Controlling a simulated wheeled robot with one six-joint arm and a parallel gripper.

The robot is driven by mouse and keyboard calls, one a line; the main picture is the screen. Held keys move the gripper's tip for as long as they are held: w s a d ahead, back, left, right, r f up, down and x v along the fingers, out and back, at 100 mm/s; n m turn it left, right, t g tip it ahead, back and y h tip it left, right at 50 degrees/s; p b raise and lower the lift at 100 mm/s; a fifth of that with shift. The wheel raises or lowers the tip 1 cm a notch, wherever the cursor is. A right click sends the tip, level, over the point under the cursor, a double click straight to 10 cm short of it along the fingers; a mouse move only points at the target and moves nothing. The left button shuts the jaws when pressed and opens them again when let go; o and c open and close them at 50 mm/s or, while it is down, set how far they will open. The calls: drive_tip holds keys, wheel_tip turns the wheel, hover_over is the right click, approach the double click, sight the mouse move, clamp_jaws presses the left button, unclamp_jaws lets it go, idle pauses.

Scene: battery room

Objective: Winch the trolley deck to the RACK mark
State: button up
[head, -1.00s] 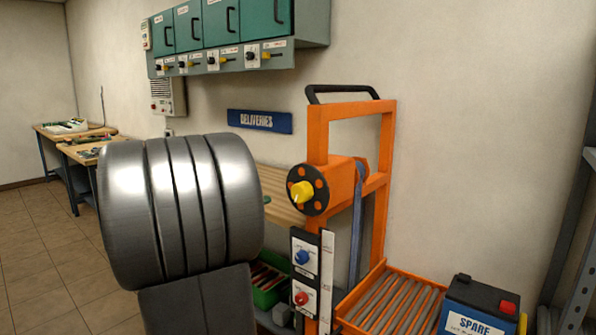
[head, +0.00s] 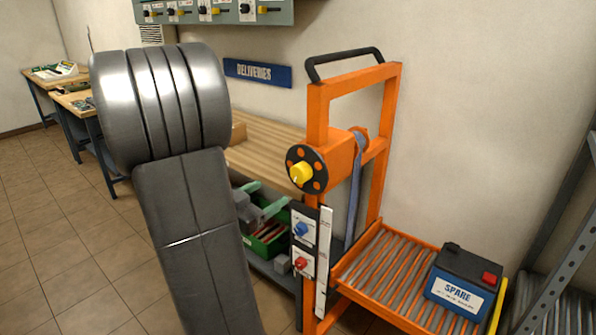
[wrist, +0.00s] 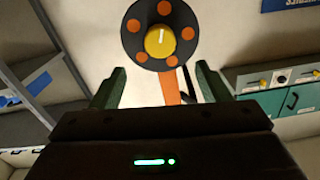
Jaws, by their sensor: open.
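The orange trolley (head: 318,120) stands against the wall in the head view. Its winch hub (head: 318,155) is a black disc with orange dots and a yellow centre knob (head: 300,173). In the wrist view the yellow knob (wrist: 160,42) shows a white line pointing up. A strap (head: 354,205) hangs from the winch drum. The roller deck (head: 375,270) is low on the mast, beside a white upright strip (head: 323,265); I cannot read a RACK mark. My gripper (head: 267,198) is open, empty and apart from the hub; its green fingers (wrist: 159,78) point towards it.
A battery marked SPARE (head: 462,280) sits on the deck's right end. A wooden bench (head: 265,145) and green bin (head: 268,243) are behind my arm. Grey shelving (head: 568,240) stands at right.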

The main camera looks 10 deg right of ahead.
sight(297, 176)
drive_tip(key=p+x, duration=0.1)
drive_tip(key=x, duration=1.1)
drive_tip(key=shift+w+d, duration=0.2)
drive_tip(key=c, duration=1)
